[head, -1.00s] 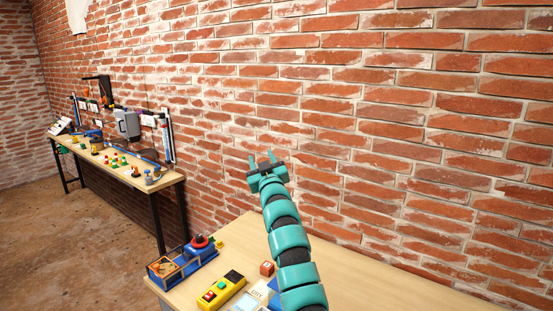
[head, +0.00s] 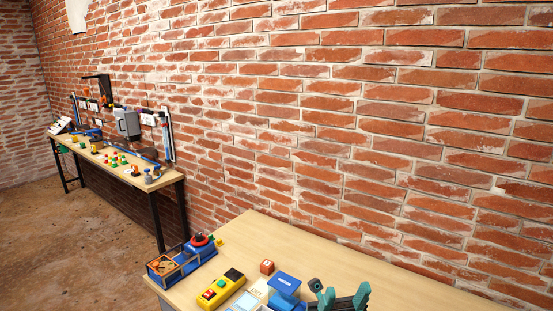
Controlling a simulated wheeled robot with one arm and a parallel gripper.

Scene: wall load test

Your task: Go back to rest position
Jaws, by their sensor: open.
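My gripper (head: 339,295) is low in the head view, at the bottom edge right of centre. Its two teal fingers point up and stand apart, with nothing between them. It appears in front of the near wooden table (head: 350,262). The rest of my arm is below the picture and hidden.
A far bench (head: 160,183) with several objects stands along the brick wall (head: 380,120).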

